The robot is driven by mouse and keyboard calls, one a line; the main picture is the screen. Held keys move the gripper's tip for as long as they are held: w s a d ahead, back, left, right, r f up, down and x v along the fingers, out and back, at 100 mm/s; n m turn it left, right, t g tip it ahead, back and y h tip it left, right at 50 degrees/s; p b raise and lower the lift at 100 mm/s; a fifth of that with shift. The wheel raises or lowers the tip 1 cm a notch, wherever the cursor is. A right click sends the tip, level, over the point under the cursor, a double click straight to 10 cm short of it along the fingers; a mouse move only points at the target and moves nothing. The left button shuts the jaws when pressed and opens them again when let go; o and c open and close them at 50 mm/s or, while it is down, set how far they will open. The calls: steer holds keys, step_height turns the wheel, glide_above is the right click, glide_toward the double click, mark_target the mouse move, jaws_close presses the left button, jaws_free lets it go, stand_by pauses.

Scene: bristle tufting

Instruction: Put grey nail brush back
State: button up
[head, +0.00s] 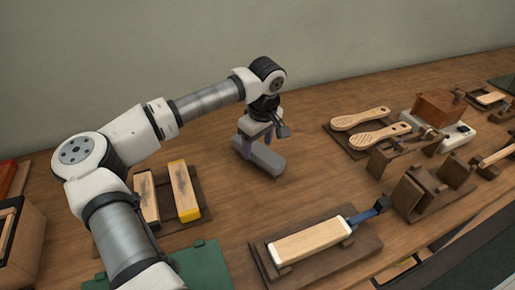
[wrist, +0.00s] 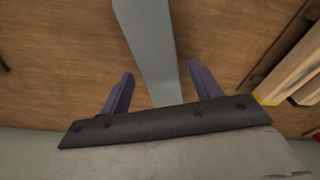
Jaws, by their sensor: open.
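A long plain grey block (head: 266,159), which I take to be the grey nail brush, is at the middle of the wooden bench under my arm. No bristles show. My gripper (head: 255,146) is above it, pointing down with its fingers spread. In the wrist view the grey block (wrist: 148,40) runs between the two purple fingers of my gripper (wrist: 160,70), with a gap on each side. I cannot tell whether the block lies flat on the bench, as its underside is hidden.
Left of it, a dark board (head: 197,209) holds two wooden blocks, one yellow-ended. In front, a tray (head: 356,254) bears a wooden-bodied tool. At right are two perforated wooden paddles (head: 360,118), dark wooden stands (head: 425,192) and a brown box (head: 437,107). Bare bench surrounds the grey block.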

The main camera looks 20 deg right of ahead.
mark_target(262, 151)
step_height(262, 151, up, 10)
steer(key=s, duration=0.1)
steer(key=shift+d+b, duration=0.25)
steer(key=shift+b, duration=0.05)
steer(key=shift+s, duration=0.1)
